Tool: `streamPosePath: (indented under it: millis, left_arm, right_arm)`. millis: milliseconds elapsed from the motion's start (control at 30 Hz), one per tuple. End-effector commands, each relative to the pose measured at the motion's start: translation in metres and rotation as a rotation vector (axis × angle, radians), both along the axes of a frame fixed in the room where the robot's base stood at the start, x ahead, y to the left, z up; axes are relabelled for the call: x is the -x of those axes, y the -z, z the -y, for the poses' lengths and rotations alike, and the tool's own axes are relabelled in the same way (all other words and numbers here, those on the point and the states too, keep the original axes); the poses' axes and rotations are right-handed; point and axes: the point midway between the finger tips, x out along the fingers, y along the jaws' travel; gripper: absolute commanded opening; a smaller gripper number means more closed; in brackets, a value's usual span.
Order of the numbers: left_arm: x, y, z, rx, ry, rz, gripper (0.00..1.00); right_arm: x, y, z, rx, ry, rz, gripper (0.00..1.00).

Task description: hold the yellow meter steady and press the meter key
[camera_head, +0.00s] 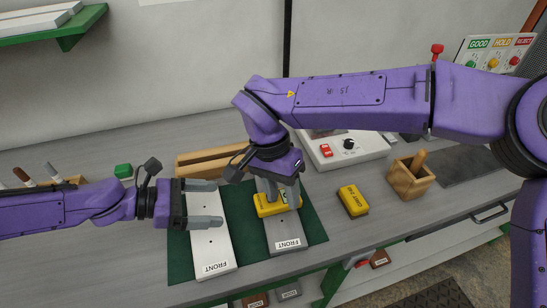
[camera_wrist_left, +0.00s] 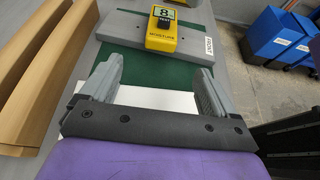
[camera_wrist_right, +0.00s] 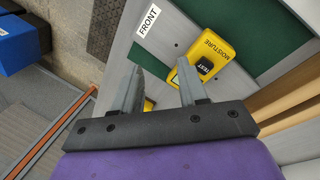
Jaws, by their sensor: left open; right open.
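The yellow meter (camera_head: 266,209) lies on the grey board (camera_head: 285,236), partly hidden by my right gripper. In the left wrist view the meter (camera_wrist_left: 161,42) has a lit display reading 8 and a dark TEST key (camera_wrist_left: 164,18). My right gripper (camera_head: 281,198) is open, pointing down over the meter. In the right wrist view its fingers (camera_wrist_right: 160,92) are apart, with the meter (camera_wrist_right: 214,48) and TEST key (camera_wrist_right: 206,67) beside one fingertip; contact cannot be told. My left gripper (camera_head: 221,206) is open and empty over the white board (camera_head: 213,252), left of the meter.
Both boards lie on a green mat (camera_head: 318,232). A second yellow block (camera_head: 353,200) and a wooden box (camera_head: 409,179) stand to the right. A white panel with a knob (camera_head: 348,144) is behind. A brown wooden piece (camera_head: 205,158) lies behind the mat.

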Motion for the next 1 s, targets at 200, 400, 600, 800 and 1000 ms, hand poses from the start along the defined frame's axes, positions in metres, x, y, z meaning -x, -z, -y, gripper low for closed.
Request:
streamPosePath:
  millis: [200,400,600,800,1000]
  left_arm:
    - [0.0,0.0,0.0,0.0,0.0,0.0,0.89]
    - [-0.003,0.006,0.01,-0.001,0.001,-0.004,0.89]
    - [-0.01,0.017,0.035,-0.002,0.003,-0.005,0.89]
    - [-0.019,0.029,0.063,-0.001,0.002,-0.006,0.89]
    - [-0.027,0.038,0.085,0.0,0.001,-0.003,0.89]
  right_arm:
    - [-0.043,-0.045,-0.023,-0.197,-0.2,0.121,0.43]
    - [-0.047,-0.049,-0.025,-0.213,-0.221,0.133,0.43]
    - [-0.046,-0.048,-0.024,-0.21,-0.22,0.132,0.43]
    - [-0.046,-0.048,-0.024,-0.209,-0.219,0.131,0.43]
    - [-0.046,-0.048,-0.024,-0.209,-0.217,0.13,0.43]
